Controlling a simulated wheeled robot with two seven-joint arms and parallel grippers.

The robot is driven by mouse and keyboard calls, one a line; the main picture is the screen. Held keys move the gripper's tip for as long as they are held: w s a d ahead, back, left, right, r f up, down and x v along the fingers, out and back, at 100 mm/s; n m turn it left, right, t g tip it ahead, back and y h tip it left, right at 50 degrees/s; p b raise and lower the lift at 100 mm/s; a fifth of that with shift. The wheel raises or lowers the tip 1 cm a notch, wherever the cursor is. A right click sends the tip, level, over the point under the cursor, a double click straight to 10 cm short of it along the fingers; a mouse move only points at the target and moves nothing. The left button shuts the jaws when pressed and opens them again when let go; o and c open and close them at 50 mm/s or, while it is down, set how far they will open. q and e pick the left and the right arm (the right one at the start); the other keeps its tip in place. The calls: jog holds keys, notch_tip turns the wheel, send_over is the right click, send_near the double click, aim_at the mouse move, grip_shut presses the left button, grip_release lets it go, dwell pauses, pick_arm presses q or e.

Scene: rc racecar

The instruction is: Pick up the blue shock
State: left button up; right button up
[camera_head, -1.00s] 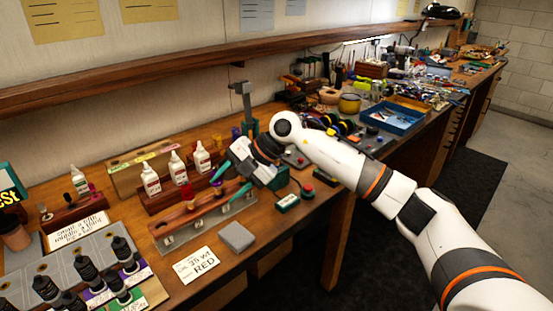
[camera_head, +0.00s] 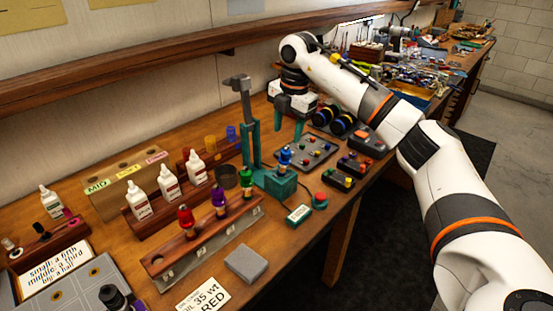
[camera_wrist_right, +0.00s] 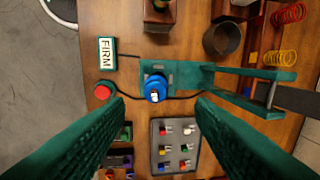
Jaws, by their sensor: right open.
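The blue shock (camera_head: 285,157) stands upright on the teal base of the press stand (camera_head: 273,181), which has a tall post. In the right wrist view the blue shock (camera_wrist_right: 155,88) is seen from above, between the fingertips in the picture. My right gripper (camera_head: 293,130) is open and empty, pointing down behind and above the stand. Its two teal fingers spread wide in the right wrist view (camera_wrist_right: 160,106), with no contact on the shock visible. My left gripper is out of view.
A wooden rack (camera_head: 222,228) holds red, purple and green shocks left of the stand. A grey panel (camera_head: 305,152) with coloured knobs lies to its right. A red button (camera_head: 320,198) and a green label box (camera_head: 299,214) sit in front. White bottles (camera_head: 168,183) stand behind the rack.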

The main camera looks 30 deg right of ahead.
aim_at(286, 148)
notch_tip(286, 148, down, 5)
jog(key=shift+s+a+p, duration=0.1)
jog(key=shift+s+p, duration=0.05)
jog(key=shift+p, duration=0.45)
jog(key=shift+f, duration=0.3)
jog(key=shift+w+f, duration=0.2)
jog(key=shift+f, duration=0.15)
jog(key=f+p, duration=0.2)
jog(key=f, duration=0.1)
jog(key=shift+w+a+f, duration=0.15)
jog(key=shift+w+f, duration=0.05)
jog(key=shift+f, duration=0.05)
jog(key=shift+w+f, duration=0.1)
jog(key=shift+f, duration=0.4)
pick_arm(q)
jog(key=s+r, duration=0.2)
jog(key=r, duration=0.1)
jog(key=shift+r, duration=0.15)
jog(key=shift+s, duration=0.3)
pick_arm(e)
jog(key=c, duration=1)
